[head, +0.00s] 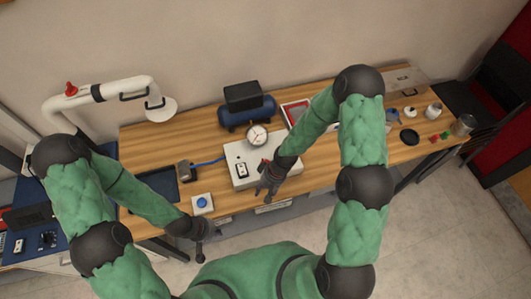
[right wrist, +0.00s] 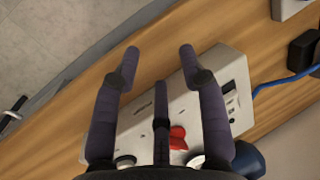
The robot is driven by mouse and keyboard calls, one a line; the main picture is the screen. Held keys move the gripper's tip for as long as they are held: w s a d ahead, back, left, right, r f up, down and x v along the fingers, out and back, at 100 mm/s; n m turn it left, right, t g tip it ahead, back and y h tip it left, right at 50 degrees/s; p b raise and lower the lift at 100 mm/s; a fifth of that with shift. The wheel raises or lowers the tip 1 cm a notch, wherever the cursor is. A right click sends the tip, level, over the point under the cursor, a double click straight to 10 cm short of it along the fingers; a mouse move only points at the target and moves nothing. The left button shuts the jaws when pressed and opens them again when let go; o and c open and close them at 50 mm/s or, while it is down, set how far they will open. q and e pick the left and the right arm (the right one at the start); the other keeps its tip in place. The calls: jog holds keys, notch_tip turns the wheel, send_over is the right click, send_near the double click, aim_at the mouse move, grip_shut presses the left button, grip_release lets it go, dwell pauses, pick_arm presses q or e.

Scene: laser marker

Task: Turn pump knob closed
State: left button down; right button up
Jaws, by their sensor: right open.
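The pump's white box (head: 240,179) sits near the middle of the table, with a dial gauge (head: 258,135) at its back. In the right wrist view the white box (right wrist: 150,120) carries a red knob (right wrist: 178,137), partly hidden by my gripper's middle finger. My right gripper (head: 268,188) is over the box's front right part. In the right wrist view my right gripper (right wrist: 160,68) is open and empty, its fingers spread around the knob's area; I cannot tell whether they touch it. My left gripper (head: 201,248) hangs at the table's front edge, away from the box; its fingers are too small to read.
A blue compressor (head: 236,115) stands behind the box. A white extraction arm (head: 110,90) rises at far left. Cups and small items sit right.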

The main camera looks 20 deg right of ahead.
jog(key=w+r, duration=0.1)
jog(key=w, duration=0.1)
jog(key=w+d+r+n+h, duration=0.1)
jog(key=w+r, duration=0.1)
jog(key=w+r+n, duration=0.1)
jog(key=w+r, duration=0.1)
jog(key=w, duration=0.1)
jog(key=shift+d+h, duration=0.15)
jog(key=shift+h, duration=0.15)
jog(key=w+d+r+n+h, duration=0.1)
jog(key=w+d+r+h, duration=0.15)
jog(key=w+r, duration=0.4)
jog(key=shift+t, duration=0.3)
jog(key=f, duration=1)
jog(key=shift+s+d+f, duration=0.1)
jog(key=shift+s+f, duration=0.2)
jog(key=shift+s, duration=0.1)
grip_shut()
